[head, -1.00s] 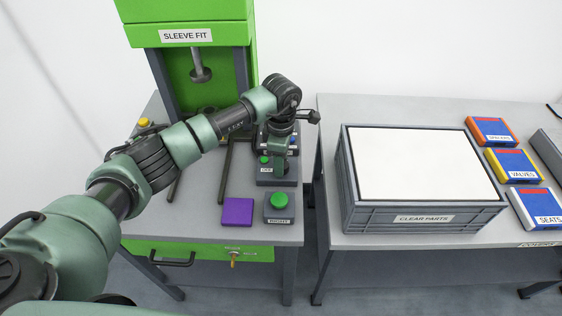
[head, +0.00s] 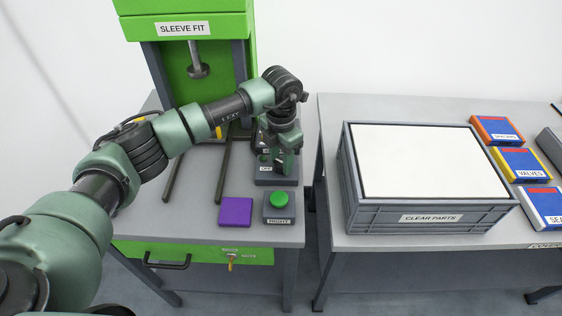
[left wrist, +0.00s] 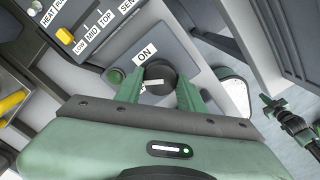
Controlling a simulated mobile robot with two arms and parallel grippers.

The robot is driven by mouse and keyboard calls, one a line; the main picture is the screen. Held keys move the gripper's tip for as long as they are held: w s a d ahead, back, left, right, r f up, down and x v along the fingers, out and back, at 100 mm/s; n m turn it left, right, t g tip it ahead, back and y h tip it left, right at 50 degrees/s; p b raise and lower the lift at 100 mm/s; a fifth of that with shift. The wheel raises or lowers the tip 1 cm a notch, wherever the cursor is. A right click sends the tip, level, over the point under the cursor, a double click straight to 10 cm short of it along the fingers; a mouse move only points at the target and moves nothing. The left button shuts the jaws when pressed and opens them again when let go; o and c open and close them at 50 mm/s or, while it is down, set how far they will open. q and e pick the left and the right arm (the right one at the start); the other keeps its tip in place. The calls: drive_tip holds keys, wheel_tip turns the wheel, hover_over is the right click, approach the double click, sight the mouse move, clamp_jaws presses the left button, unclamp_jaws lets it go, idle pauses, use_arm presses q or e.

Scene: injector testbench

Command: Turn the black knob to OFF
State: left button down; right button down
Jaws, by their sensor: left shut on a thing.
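The black knob (left wrist: 158,72) sits on a grey control panel (left wrist: 205,52), with an ON label (left wrist: 146,54) beside it. A white mark shows on the knob; another label by the knob is mostly covered. My left gripper (left wrist: 160,84) has one green finger on each side of the knob and is shut on it. In the head view my left gripper (head: 284,162) points down over the grey control box (head: 276,181) and hides the knob.
A green button box (head: 279,205) and a purple block (head: 236,211) are in front of the control box. The green SLEEVE FIT press (head: 190,75) stands behind. A grey CLEAR PARTS crate (head: 430,217) is on the table to the right, across a gap.

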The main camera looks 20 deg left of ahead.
sight(281, 162)
use_arm(q)
drive_tip(key=n, duration=0.3)
drive_tip(key=shift+n+b, duration=0.3)
drive_tip(key=shift+r+n, duration=0.1)
drive_tip(key=shift+n, duration=1.4)
drive_tip(key=shift+w, duration=0.1)
drive_tip(key=c, duration=0.9)
unclamp_jaws()
wheel_tip(281, 162, up, 8)
drive_tip(key=shift+f+b, duration=0.15)
drive_tip(key=shift+b, duration=0.8)
